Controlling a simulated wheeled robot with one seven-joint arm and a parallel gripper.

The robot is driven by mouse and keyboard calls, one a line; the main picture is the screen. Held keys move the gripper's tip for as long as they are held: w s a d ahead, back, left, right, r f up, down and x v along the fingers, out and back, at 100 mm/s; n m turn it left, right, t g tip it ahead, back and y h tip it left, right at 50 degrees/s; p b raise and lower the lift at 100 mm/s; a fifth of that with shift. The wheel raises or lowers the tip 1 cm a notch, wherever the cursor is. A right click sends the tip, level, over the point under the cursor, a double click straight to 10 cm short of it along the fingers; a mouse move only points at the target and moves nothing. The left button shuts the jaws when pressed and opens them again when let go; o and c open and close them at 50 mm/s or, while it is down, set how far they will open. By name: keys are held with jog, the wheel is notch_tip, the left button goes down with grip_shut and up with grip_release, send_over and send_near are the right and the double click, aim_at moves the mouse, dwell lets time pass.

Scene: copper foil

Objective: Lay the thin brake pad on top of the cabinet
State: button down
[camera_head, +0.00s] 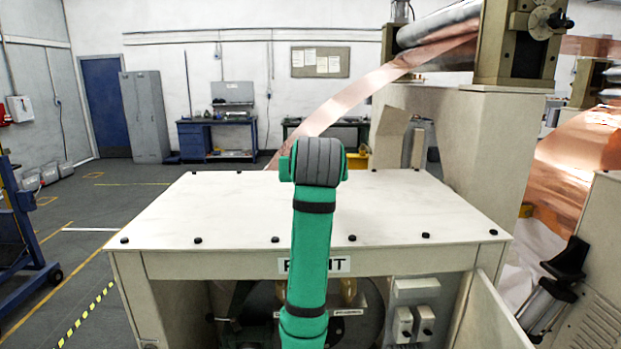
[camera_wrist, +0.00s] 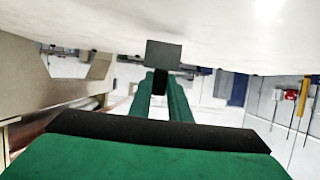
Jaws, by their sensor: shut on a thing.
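The thin brake pad (camera_wrist: 164,54) is a small dark grey plate at the tips of my gripper (camera_wrist: 161,84) in the wrist view. My gripper's green fingers are shut on it. The cabinet (camera_head: 225,215) has a broad white top with black knobs along its edges and fills the middle of the head view. In the wrist view, which looks upside down, its white top (camera_wrist: 230,30) spans the upper part, close to the pad. I cannot tell whether the pad touches it. In the head view my green arm reaches over the cabinet and hides the gripper and pad.
A copper foil strip (camera_head: 350,97) slopes down behind the cabinet from a roller machine (camera_head: 520,45) at the right. A black-handled lever (camera_head: 562,275) stands at the front right. The visible cabinet top is clear on both sides of my arm.

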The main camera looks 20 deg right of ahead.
jog(key=shift+f, duration=0.4)
jog(key=shift+f, duration=0.15)
jog(key=c, duration=1.7)
grip_release()
jog(key=shift+o, duration=0.2)
